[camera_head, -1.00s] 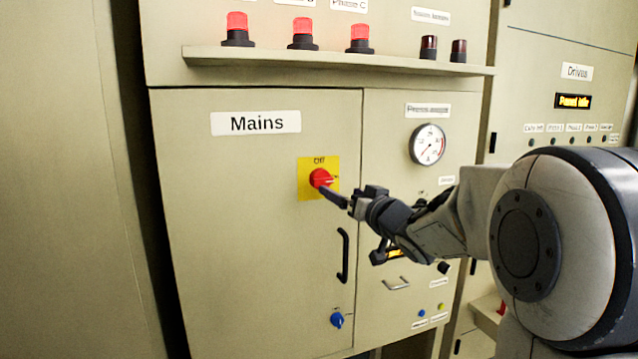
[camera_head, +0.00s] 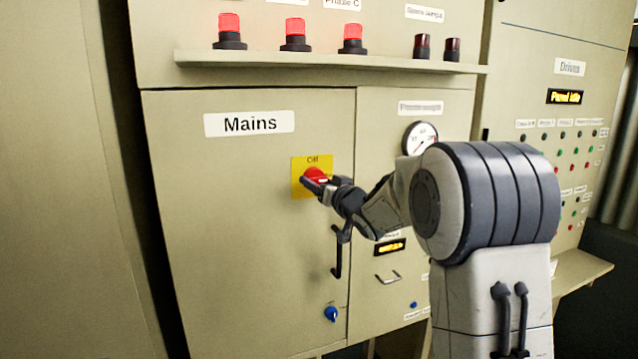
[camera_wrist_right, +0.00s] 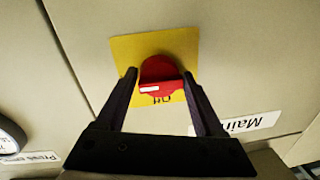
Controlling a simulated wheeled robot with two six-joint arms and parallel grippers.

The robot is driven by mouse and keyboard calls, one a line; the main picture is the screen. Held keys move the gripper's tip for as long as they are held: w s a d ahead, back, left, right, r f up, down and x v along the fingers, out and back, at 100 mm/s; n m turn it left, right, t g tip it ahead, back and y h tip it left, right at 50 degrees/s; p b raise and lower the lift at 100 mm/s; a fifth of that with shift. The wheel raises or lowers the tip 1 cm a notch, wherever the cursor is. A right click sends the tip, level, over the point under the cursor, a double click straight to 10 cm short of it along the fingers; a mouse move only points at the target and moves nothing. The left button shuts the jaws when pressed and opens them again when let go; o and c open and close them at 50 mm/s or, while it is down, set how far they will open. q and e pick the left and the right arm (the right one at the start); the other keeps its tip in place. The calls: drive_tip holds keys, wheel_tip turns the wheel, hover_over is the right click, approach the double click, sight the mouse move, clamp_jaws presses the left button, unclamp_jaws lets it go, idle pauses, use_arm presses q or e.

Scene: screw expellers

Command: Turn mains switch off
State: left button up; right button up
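The mains switch is a red rotary knob (camera_head: 314,174) on a yellow plate (camera_head: 299,190) marked "Off" at the top, on the cabinet door labelled "Mains" (camera_head: 249,123). My right gripper (camera_head: 309,186) is at the knob and covers its lower part in the head view. In the right wrist view, the plate appears upside down and the red knob (camera_wrist_right: 160,72) lies between the two fingers of my right gripper (camera_wrist_right: 160,74). The fingers are apart, one on each side; contact is unclear. A white mark on the knob's bar points left there. My left gripper is not in view.
A black door handle (camera_head: 338,255) and a blue knob (camera_head: 331,314) are below the switch. A shelf (camera_head: 330,62) with red lamps (camera_head: 295,34) runs above. A gauge (camera_head: 420,138) is to the right, partly hidden by my arm.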

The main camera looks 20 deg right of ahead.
clamp_jaws()
drive_tip(key=n+b, duration=0.2)
drive_tip(key=n, duration=0.1)
drive_tip(key=n+b, duration=0.2)
drive_tip(key=n, duration=0.2)
drive_tip(key=shift+d+n+h, duration=0.1)
drive_tip(key=shift+n+h, duration=0.2)
drive_tip(key=n+b, duration=0.1)
drive_tip(key=n, duration=0.1)
drive_tip(key=n+b, duration=0.1)
drive_tip(key=n, duration=0.1)
drive_tip(key=n+b, duration=0.1)
drive_tip(key=shift+r+n+g+h, duration=0.25)
drive_tip(key=shift+n+g+h, duration=0.05)
drive_tip(key=shift+n, duration=0.1)
drive_tip(key=shift+r+n+b, duration=0.25)
drive_tip(key=shift+n+b, duration=0.65)
drive_tip(key=shift+n, duration=0.8)
